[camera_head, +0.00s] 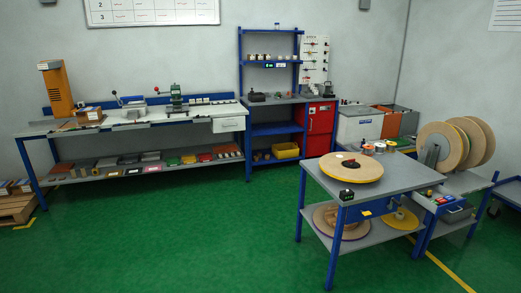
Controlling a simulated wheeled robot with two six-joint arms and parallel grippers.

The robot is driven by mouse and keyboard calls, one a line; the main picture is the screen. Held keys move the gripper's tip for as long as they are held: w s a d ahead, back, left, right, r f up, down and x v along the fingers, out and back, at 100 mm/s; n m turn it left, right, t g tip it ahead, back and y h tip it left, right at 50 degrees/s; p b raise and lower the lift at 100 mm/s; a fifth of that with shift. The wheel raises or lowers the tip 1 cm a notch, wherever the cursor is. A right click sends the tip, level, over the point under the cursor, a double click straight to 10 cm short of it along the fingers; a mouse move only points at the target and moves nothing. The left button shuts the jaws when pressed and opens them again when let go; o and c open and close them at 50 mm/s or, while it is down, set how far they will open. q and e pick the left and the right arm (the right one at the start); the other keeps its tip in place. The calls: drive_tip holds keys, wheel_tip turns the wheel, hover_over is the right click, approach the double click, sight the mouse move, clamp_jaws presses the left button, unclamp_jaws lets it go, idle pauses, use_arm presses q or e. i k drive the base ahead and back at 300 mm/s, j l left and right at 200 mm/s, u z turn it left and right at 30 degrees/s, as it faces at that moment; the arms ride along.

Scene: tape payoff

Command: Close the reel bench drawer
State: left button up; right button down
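The reel bench (405,177) stands at the right, a grey-topped table with blue legs and a lower shelf. A large wooden reel with a yellow edge (349,168) lies flat on its top. A blue drawer-like front (368,209) with a yellow label shows under the top; I cannot tell how far it is open. To its right, a blue tray-like part (436,198) with small items juts out beside the bench, and a dark grey box (459,212) sits below it. Neither of my grippers is in view.
Upright reels (467,142) stand on a rack at the far right. A long workbench (60,127) runs along the left wall, with a white drawer unit (229,124). A red cabinet (320,130) stands beyond. The green floor (190,230) in front is clear.

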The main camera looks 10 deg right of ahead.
sight(439, 190)
drive_tip(key=i+l+z, duration=0.1)
drive_tip(key=i+z, duration=0.8)
drive_tip(key=i+j+z, duration=0.2)
drive_tip(key=i+z, duration=0.15)
drive_tip(key=z, duration=0.15)
drive_tip(key=i+l+z, duration=0.25)
drive_tip(key=i, duration=0.2)
drive_tip(key=i+z, duration=0.25)
drive_tip(key=i, duration=0.2)
